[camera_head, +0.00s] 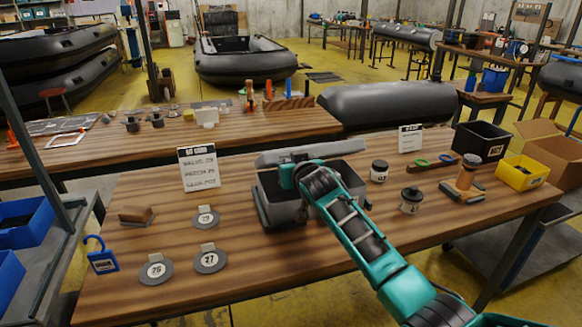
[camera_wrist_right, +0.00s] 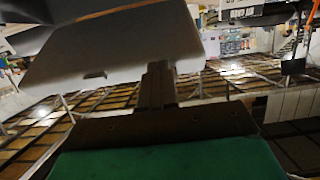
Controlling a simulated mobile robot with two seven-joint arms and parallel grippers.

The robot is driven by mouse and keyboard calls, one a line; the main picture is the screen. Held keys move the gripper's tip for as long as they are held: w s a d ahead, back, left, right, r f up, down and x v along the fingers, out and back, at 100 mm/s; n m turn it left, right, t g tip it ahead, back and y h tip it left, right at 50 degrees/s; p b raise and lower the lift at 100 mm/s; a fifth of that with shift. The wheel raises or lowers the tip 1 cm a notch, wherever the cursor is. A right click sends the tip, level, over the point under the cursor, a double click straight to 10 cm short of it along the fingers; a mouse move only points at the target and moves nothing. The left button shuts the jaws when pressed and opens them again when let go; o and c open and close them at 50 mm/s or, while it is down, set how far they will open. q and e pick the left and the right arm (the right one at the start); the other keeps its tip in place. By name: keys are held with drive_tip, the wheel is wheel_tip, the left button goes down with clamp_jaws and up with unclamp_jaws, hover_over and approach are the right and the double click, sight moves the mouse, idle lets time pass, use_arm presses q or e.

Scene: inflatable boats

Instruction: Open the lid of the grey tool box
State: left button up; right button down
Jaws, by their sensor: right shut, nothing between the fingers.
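The grey tool box (camera_head: 263,202) sits near the middle of the front wooden table. Its lid (camera_head: 325,150) is raised along the back edge, and the dark inside of the box partly shows. My right arm reaches in from the lower right and covers much of the box. My right gripper (camera_head: 287,176) is over the box opening, close to the lid. In the right wrist view the shut fingers (camera_wrist_right: 158,72) hold nothing and stand in front of a pale grey panel (camera_wrist_right: 110,45), seemingly the lid; contact cannot be told. My left gripper is not in view.
A kit card sign (camera_head: 199,169) and round numbered tags (camera_head: 210,261) are left of the box. Jars (camera_head: 379,171), a black bin (camera_head: 481,142) and a yellow bin (camera_head: 522,173) are to the right. The front middle of the table (camera_head: 290,270) is clear.

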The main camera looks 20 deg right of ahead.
sight(284, 150)
drive_tip(key=shift+r, duration=0.1)
drive_tip(key=shift+w+r, duration=1.25)
drive_tip(key=shift+r, duration=0.1)
drive_tip(key=shift+w+a+r+b, duration=0.1)
drive_tip(key=shift+w+r+b, duration=0.05)
drive_tip(key=shift+w+r, duration=0.55)
drive_tip(key=shift+w+r+b, duration=0.15)
drive_tip(key=shift+w+r, duration=0.3)
drive_tip(key=shift+w, duration=0.35)
